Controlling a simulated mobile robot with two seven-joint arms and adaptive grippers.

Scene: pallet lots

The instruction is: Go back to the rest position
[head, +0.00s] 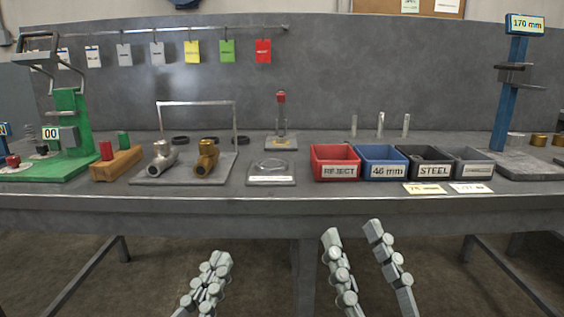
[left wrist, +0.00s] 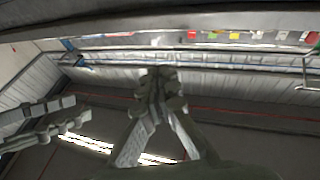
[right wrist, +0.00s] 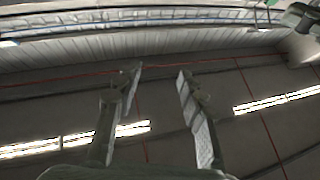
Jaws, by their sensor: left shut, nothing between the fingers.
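My left gripper (head: 217,262) is low in front of the bench in the head view, its fingers together with nothing between them. Its closed fingers also show in the left wrist view (left wrist: 158,78). My right gripper (head: 352,228) is low in front of the bench, to the right of the left one. Its two fingers stand apart and empty, and the gap shows clearly in the right wrist view (right wrist: 160,75). Both grippers are short of the bench's front edge and touch nothing.
The grey bench (head: 270,203) spans the view. On it are a green fixture (head: 72,125), two pipe fittings on a plate, a REJECT bin (head: 335,172), a 46 mm bin (head: 383,175), a STEEL bin (head: 428,172), a grey bin and a blue post gauge (head: 511,90). Space before the bench is clear.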

